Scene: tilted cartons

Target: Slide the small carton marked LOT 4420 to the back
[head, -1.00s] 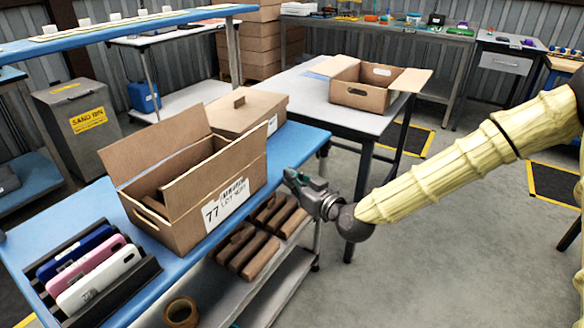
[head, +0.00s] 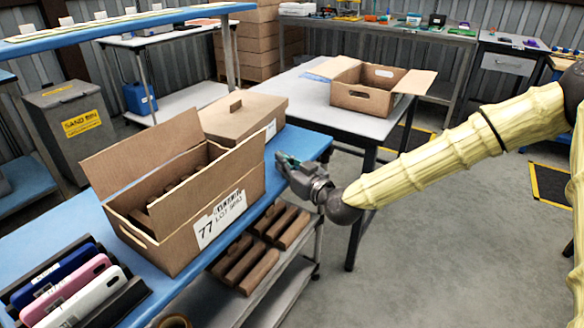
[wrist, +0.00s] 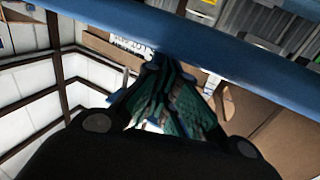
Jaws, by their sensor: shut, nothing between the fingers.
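No label reading LOT 4420 is legible. A large open carton (head: 190,215) stands on the blue-topped table in the head view, with a white label reading 77 and an unclear lot line. Brown items (head: 165,200) are partly hidden inside it. A lower closed carton (head: 240,117) stands behind it, its white label mostly turned away. My gripper (head: 281,160) is shut and empty at the table's right edge, right of the open carton and apart from it. In the wrist view my teal fingers (wrist: 165,85) are together near the blue table edge, partly covering a printed label.
The blue table (head: 302,143) has a bare far-right corner. A black rack (head: 115,305) of slim cases stands at its near left. Brown blocks (head: 275,232) lie on the shelf below. Another open carton (head: 365,92) stands on the grey table behind.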

